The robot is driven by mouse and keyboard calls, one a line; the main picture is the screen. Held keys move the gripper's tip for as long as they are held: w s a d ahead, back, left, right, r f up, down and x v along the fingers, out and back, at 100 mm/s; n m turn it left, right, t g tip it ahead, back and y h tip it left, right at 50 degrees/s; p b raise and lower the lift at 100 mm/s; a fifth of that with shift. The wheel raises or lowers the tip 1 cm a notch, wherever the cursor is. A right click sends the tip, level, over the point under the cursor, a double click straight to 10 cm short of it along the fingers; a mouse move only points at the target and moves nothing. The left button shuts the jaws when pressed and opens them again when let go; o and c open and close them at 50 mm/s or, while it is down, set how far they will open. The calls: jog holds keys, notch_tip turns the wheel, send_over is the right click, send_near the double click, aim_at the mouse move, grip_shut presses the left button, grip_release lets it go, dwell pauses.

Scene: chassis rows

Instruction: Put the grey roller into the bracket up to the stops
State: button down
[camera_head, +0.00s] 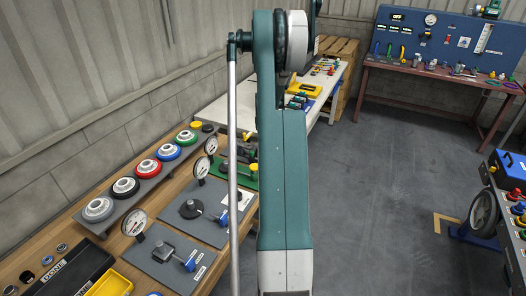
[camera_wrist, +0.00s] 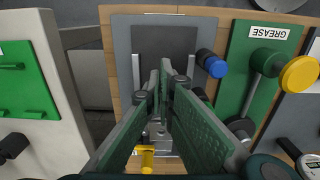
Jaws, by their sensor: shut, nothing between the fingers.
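My gripper (camera_wrist: 166,78) shows in the wrist view with its two green-padded fingers brought together and nothing between them. Its tips are over a dark grey plate (camera_wrist: 122,60) that carries a darker rectangular block between light strips. I cannot tell whether this is the bracket. A grey-rimmed wheel (camera_head: 98,208) sits at the near end of a grey rack in the head view. It is grey and roller-like, but I cannot tell whether it is the grey roller. In the head view my gripper is hidden or outside the picture.
The grey rack (camera_head: 97,226) also holds black, red, blue and green wheels. A grey plate with a clamp (camera_head: 172,250) and dial gauges stand on the wooden bench. A green GREASE board (camera_wrist: 240,88) with a yellow knob (camera_wrist: 299,73) is at right. Floor (camera_head: 385,190) is clear.

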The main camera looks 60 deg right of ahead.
notch_tip(320, 180, up, 8)
jog(key=shift+f+p, duration=0.25)
jog(key=shift+p, duration=0.15)
jog(key=shift+s, duration=0.15)
jog(key=s+d+m+t+p, duration=0.1)
jog(key=m+p, duration=0.1)
jog(key=m, duration=0.8)
jog(key=s+m+p, duration=0.1)
jog(key=m+p, duration=0.1)
jog(key=m, duration=0.9)
jog(key=d+r+m+t+y+p, duration=0.1)
jog(key=m+p, duration=0.2)
jog(key=m, duration=0.7)
jog(key=shift+s+d+m+t, duration=0.3)
jog(key=shift+s, duration=0.1)
jog(key=shift+f, duration=0.1)
